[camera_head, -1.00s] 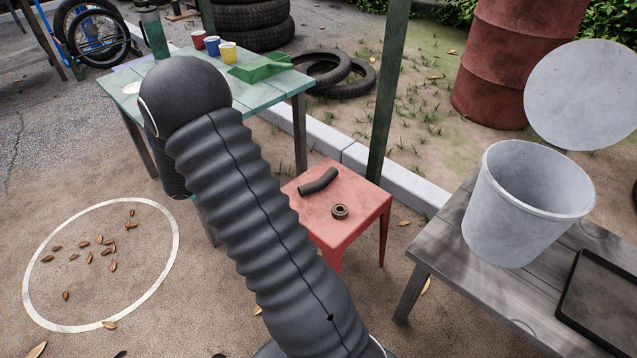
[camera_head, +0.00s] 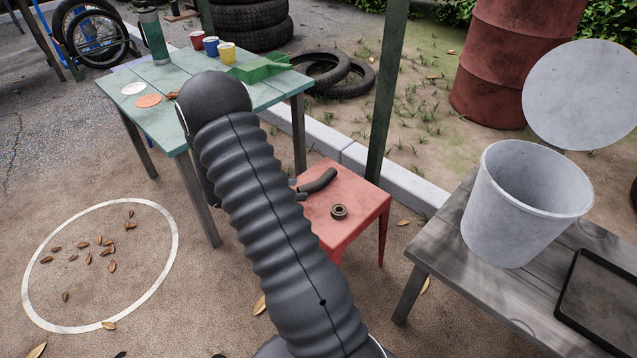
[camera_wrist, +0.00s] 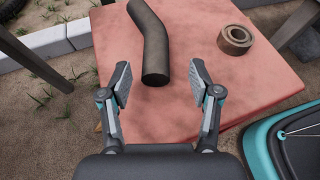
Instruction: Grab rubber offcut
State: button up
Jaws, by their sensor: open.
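The rubber offcut appears to be the dark, bent, hose-like piece (camera_head: 318,181) lying on the red stool (camera_head: 352,222). In the wrist view the bent piece (camera_wrist: 152,40) runs from the top edge down toward my gripper (camera_wrist: 158,84). Its near round end sits between and slightly beyond the two open fingertips, with a gap on both sides. The jaws hold nothing. In the head view only the fingertips of my gripper (camera_head: 298,190) show at the stool's left edge; my arm hides the rest.
A brown ring-shaped part (camera_head: 339,212) lies on the stool near the bent piece, and right of my gripper in the wrist view (camera_wrist: 235,38). A green table (camera_head: 180,82) stands behind left. A grey table (camera_head: 480,290) with a white bucket (camera_head: 515,225) stands right.

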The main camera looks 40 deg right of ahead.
aim_at(301, 187)
jog(key=x, duration=0.5)
jog(key=shift+w+d+r, duration=0.1)
jog(key=shift+w, duration=0.2)
grip_shut()
